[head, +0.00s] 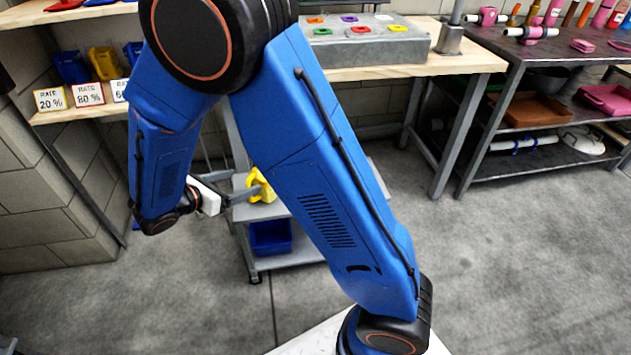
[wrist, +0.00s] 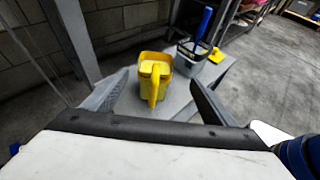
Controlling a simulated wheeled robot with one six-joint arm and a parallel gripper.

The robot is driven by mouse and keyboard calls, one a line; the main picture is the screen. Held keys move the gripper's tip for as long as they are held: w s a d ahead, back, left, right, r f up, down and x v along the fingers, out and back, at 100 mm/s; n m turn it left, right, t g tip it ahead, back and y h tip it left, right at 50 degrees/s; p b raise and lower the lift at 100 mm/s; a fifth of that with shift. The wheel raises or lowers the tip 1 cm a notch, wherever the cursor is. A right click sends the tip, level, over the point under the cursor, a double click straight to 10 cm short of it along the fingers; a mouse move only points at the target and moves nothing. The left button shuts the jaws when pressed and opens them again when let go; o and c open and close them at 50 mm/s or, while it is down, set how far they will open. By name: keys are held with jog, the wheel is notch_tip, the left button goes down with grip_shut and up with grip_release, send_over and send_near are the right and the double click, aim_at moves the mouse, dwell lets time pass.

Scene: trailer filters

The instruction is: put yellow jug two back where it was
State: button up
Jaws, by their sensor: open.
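A yellow jug (wrist: 141,83) with its handle toward me stands upright on the grey top of a cart (wrist: 180,108). In the head view the jug (head: 266,190) is partly hidden behind my arm. My gripper (wrist: 160,82) is open, its fingers spread to the left and right of the jug. I cannot tell whether either finger touches it. In the head view my gripper (head: 240,193) points right toward the jug. Another yellow jug (head: 104,62) stands on the left shelf among blue ones. No number shows on either jug.
The left shelf (head: 58,118) carries cards reading RATE 20 % and RATE 80 %. A grey bucket (wrist: 187,62) with a blue upright piece and a small yellow thing (wrist: 217,55) are on the cart beyond the jug. A blue bin (head: 270,238) sits on the cart's lower shelf.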

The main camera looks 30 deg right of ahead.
jog(key=s+d+r+m+g+y, duration=0.2)
jog(key=s+d+r+m+g, duration=0.1)
jog(key=s+d+r+m, duration=0.3)
jog(key=s+d+r+m+g+y, duration=0.25)
jog(key=s+d+m, duration=0.25)
jog(key=s+d, duration=0.3)
jog(key=s+d+r+m+t+y, duration=0.1)
jog(key=s+r+m+t+y, duration=0.1)
jog(key=s+m, duration=0.4)
jog(key=s+d+r+m+t+y, duration=0.1)
jog(key=s+r+m+t+y, duration=0.1)
jog(key=s+r+m+y, duration=0.3)
jog(key=s+m, duration=0.1)
jog(key=s, duration=0.2)
